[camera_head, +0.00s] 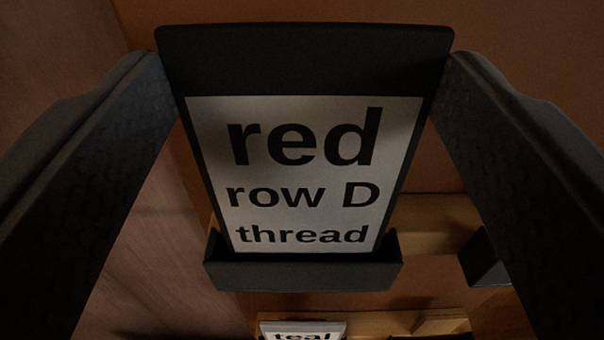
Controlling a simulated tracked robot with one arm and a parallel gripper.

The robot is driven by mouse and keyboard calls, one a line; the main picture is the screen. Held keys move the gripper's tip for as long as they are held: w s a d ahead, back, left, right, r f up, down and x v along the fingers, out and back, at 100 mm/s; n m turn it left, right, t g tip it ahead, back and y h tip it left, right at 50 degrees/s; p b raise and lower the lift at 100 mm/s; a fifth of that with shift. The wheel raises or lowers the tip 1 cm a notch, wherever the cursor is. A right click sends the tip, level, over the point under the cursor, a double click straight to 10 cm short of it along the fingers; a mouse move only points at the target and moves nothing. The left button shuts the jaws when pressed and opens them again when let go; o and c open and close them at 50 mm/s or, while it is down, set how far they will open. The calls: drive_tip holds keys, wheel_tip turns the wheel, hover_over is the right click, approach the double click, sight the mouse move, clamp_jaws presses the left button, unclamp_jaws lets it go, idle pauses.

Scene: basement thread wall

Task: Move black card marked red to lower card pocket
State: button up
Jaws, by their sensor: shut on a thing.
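The black card marked red (305,62) is upright in the middle of the view, with a white label reading "red row D thread". My gripper (305,75) is shut on the card, one dark finger at each side edge near its top. The card's bottom edge is hidden behind the front lip of a black card pocket (302,276). I cannot tell how deep the card sits in it. Whether this is the lower pocket does not show.
A second card with a white label reading "teal" (302,332) shows at the bottom edge, partly cut off. A wooden ledge (435,210) runs behind the pocket. A dark block-like part (484,260) is at the right. A brown wooden surface (150,240) is at the left.

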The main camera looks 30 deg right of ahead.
wheel_tip(320, 180, up, 3)
drive_tip(key=p, duration=0.2)
drive_tip(key=shift+f+p, duration=0.1)
drive_tip(key=shift+p, duration=0.2)
idle(0.9)
